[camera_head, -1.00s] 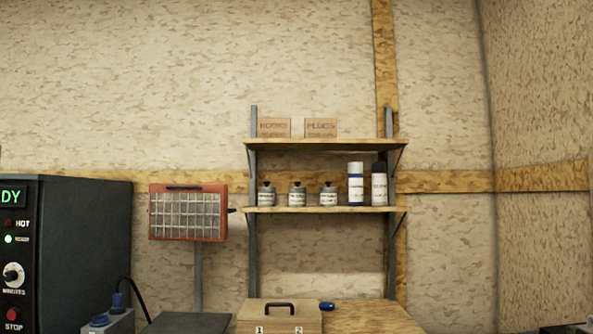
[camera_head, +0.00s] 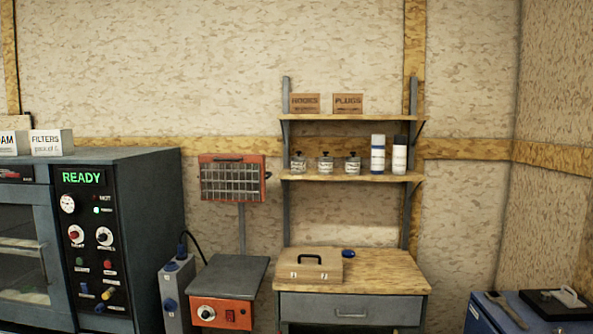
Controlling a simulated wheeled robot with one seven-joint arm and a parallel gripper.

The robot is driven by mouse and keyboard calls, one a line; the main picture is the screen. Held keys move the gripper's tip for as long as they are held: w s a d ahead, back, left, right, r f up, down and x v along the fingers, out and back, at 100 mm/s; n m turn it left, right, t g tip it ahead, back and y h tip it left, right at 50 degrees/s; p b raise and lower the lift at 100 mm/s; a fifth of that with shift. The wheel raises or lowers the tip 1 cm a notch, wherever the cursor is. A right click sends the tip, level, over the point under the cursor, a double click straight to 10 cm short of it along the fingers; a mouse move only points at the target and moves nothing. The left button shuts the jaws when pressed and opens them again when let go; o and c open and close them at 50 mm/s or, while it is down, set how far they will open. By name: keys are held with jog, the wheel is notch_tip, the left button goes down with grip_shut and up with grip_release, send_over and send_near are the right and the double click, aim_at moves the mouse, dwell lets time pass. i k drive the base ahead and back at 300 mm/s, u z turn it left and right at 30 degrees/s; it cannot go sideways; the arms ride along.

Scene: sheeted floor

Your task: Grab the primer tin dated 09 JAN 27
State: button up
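Three small labelled tins stand in a row on the lower shelf: a left tin (camera_head: 299,162), a middle tin (camera_head: 325,164) and a right tin (camera_head: 353,164). Each has a pale label and a dark top. The print is too small to read, so I cannot tell which one bears 09 JAN 27, or whether they hold primer. To their right stand a white and blue can (camera_head: 378,154) and a white can with a black top (camera_head: 399,154). My gripper is not in view.
The wooden lower shelf (camera_head: 340,177) hangs above a wooden-topped bench (camera_head: 385,268) bearing a wooden box (camera_head: 301,265) and a small blue object (camera_head: 348,253). An orange-framed panel (camera_head: 233,180) and a dark oven (camera_head: 140,215) reading READY stand left. A blue cabinet (camera_head: 490,315) stands lower right.

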aim_at(325, 166)
jog(key=u, duration=0.3)
jog(key=i, duration=2.3)
jog(key=u, duration=0.45)
